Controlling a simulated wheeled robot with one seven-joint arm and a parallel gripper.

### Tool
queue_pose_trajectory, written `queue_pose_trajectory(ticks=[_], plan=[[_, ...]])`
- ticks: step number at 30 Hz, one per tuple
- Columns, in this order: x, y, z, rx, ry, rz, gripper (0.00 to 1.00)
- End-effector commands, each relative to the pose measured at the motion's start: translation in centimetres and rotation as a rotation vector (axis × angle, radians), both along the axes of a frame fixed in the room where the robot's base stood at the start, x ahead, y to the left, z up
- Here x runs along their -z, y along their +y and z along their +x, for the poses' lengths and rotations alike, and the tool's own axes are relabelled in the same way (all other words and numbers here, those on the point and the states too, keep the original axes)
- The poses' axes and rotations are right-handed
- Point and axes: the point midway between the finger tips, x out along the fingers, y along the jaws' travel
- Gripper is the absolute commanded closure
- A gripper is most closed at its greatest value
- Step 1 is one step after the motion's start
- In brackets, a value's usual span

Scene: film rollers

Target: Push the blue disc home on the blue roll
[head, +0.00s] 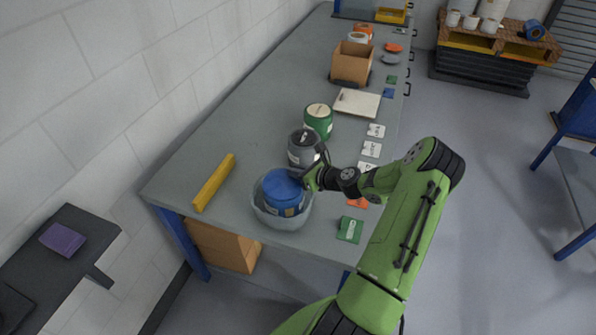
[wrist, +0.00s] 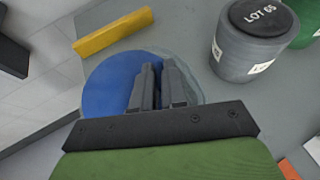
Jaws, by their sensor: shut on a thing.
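The blue roll (head: 287,211) stands upright near the front of the grey bench, inside a pale translucent sleeve or tub (head: 266,216). The blue disc (head: 279,184) lies on top of the roll. It also shows as a wide blue round in the wrist view (wrist: 108,85). My gripper (head: 302,181) reaches in from the right, at the disc's right side. In the wrist view its two fingers (wrist: 157,68) are close together over the disc, shut on it. The fingers hide the grasped part. I cannot tell whether the disc sits flush.
A grey roll with a black top (head: 304,148) stands just behind, with a green roll (head: 318,120) beyond it. A yellow bar (head: 214,182) lies to the left. Cards, including a green one (head: 350,229), line the right edge. A cardboard box (head: 351,64) is further back.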

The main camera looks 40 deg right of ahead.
Motion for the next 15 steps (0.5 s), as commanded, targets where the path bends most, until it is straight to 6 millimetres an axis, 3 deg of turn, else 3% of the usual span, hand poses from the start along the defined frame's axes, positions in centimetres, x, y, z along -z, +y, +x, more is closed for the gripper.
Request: queue_pose_trajectory(ticks=[3,4,9,15], plan=[[0.87,0.29,-0.37,-0.005,0.022,0.008,1.00],[0.88,0.29,-0.37,-0.005,0.022,0.008,0.85],[0.91,0.33,-0.39,-0.006,0.023,0.008,0.59],[0.93,0.33,-0.40,-0.006,0.023,0.008,0.58]])
